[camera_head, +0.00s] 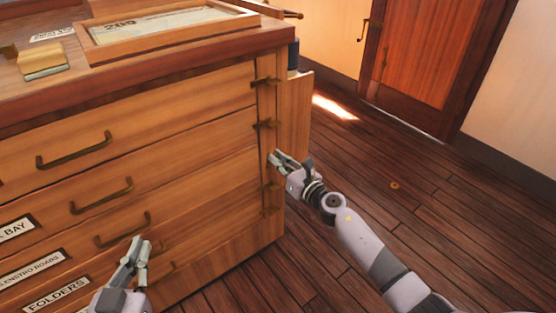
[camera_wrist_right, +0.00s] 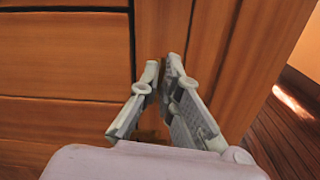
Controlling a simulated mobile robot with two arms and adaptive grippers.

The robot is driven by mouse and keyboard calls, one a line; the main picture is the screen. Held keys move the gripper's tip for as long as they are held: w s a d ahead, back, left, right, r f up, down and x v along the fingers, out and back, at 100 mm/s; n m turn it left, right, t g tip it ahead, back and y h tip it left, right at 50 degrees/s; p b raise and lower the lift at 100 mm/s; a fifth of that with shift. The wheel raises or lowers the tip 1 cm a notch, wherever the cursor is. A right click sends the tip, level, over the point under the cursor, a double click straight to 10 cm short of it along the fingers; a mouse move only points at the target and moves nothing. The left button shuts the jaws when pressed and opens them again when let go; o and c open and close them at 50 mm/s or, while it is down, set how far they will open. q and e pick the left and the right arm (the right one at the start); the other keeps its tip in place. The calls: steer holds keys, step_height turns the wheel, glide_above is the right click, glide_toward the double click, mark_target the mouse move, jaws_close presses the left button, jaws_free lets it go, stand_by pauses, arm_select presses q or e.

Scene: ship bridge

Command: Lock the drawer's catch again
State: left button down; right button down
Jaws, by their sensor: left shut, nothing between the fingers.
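The wooden chest has several drawers with brass pull handles, such as the one on the top drawer (camera_head: 73,150). The drawer fronts look flush. My right gripper (camera_head: 273,157) is at this edge, between the second catch and the lower ones. In the right wrist view its fingertips (camera_wrist_right: 166,65) are close together against the edge post, with something brass-coloured partly hidden between them. My left gripper (camera_head: 139,243) is shut and empty before the lower drawers.
A framed chart tray (camera_head: 170,22) and a small brass-and-wood block (camera_head: 42,61) are on the chest top. A wooden panel (camera_head: 294,105) stands out at the chest's right side. The plank floor (camera_head: 430,190) to the right is largely clear, up to a door (camera_head: 430,60).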

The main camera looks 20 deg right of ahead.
arm_select(q)
steer(key=s+a+f+g+y+p, duration=0.1)
steer(key=s+a+f+g+p, duration=0.1)
steer(key=s+f+g, duration=0.4)
steer(key=s+a+f+g+y+p, duration=0.2)
steer(key=s+a+f+g+p, duration=0.1)
steer(key=s+f+g, duration=0.4)
steer(key=s+a+f, duration=0.1)
steer(key=s, duration=0.2)
steer(key=shift+s+a+n+y, duration=0.2)
steer(key=shift+s+n+y, duration=0.1)
steer(key=shift+s, duration=0.05)
arm_select(e)
steer(key=m, duration=1.6)
steer(key=shift+d+f, duration=0.15)
steer(key=shift+f, duration=0.1)
steer(key=c, duration=1.8)
jaws_free()
steer(key=shift+s, duration=0.1)
steer(key=v, duration=1.1)
steer(key=shift+s+d, duration=0.15)
steer(key=shift+s, duration=0.25)
